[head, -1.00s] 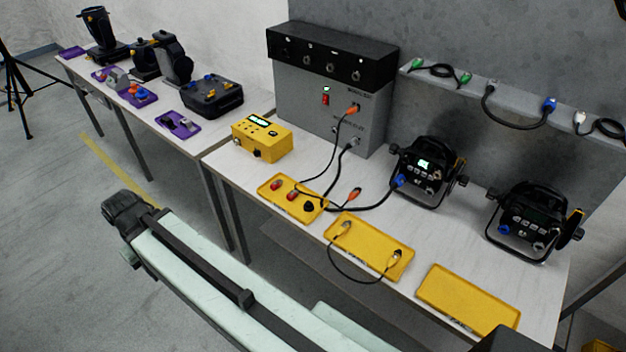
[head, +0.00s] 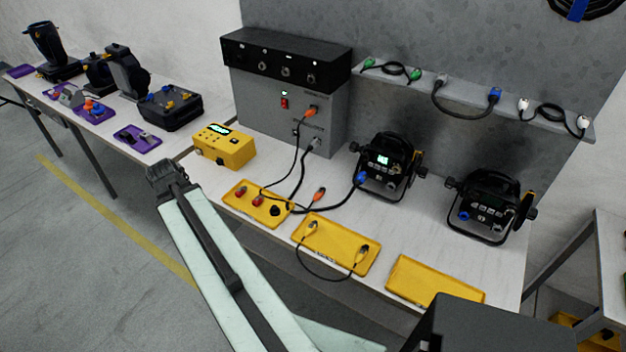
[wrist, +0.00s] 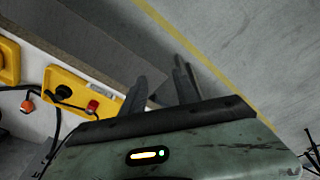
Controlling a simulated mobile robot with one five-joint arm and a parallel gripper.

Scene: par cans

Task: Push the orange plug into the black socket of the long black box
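The long black box (head: 285,60) lies on top of a grey unit at the back of the table, with a row of sockets along its front. Another orange plug (head: 311,112) sits at the front of the grey unit. My gripper (head: 166,174) is by the table's front edge, left of the trays. In the wrist view its fingers (wrist: 160,88) stand apart with nothing between them.
A yellow tray (head: 233,190) with red and black parts, a second tray (head: 310,243) with a cable and an empty third tray (head: 437,285) line the front edge. A yellow device (head: 224,146) and two black lamps (head: 387,165) (head: 487,207) stand behind. Floor is clear at left.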

